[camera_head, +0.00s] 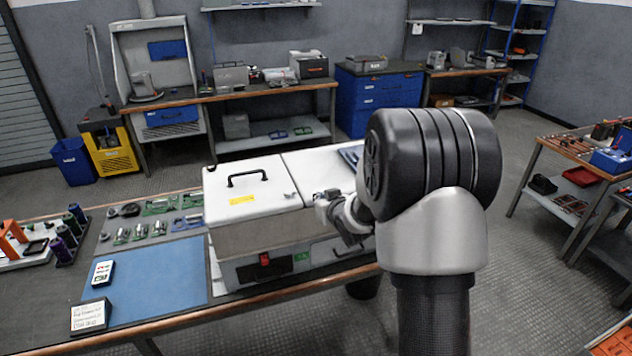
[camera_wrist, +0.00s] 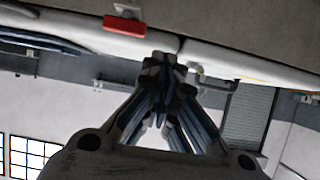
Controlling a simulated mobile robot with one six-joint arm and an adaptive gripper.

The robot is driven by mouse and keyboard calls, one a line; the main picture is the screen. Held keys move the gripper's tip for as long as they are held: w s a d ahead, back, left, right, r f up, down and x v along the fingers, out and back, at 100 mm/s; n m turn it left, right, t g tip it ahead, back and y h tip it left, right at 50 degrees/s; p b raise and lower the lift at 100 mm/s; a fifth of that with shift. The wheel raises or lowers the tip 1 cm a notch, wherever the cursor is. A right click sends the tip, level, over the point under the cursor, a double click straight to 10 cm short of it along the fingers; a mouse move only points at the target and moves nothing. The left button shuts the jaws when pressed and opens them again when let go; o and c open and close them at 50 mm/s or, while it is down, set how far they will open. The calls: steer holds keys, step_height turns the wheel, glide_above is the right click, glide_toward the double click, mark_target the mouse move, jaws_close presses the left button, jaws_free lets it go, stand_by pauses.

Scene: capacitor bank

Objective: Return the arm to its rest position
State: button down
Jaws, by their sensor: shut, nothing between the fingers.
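My arm rises at the right of centre in the head view, its large dark joint in front of the bench. My gripper shows clearly in the wrist view (camera_wrist: 168,70), with its fingertips together and nothing between them. In the head view my wrist end is small and partly hidden behind the arm, close to the right part of the white cabinet (camera_head: 240,203). The cabinet stands on the bench, with a black handle (camera_head: 247,178) on its closed left lid. I cannot tell whether the gripper touches the cabinet.
A blue mat (camera_head: 160,275) with a meter (camera_head: 103,273) lies left of the cabinet, and circuit boards (camera_head: 158,205) lie behind it. A tool table (camera_head: 580,150) stands at the right. The wrist view shows a red part (camera_wrist: 125,27) near the fingers.

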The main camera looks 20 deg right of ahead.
steer(key=s+a+f, duration=0.1)
steer(key=s+f, duration=0.1)
steer(key=s, duration=0.4)
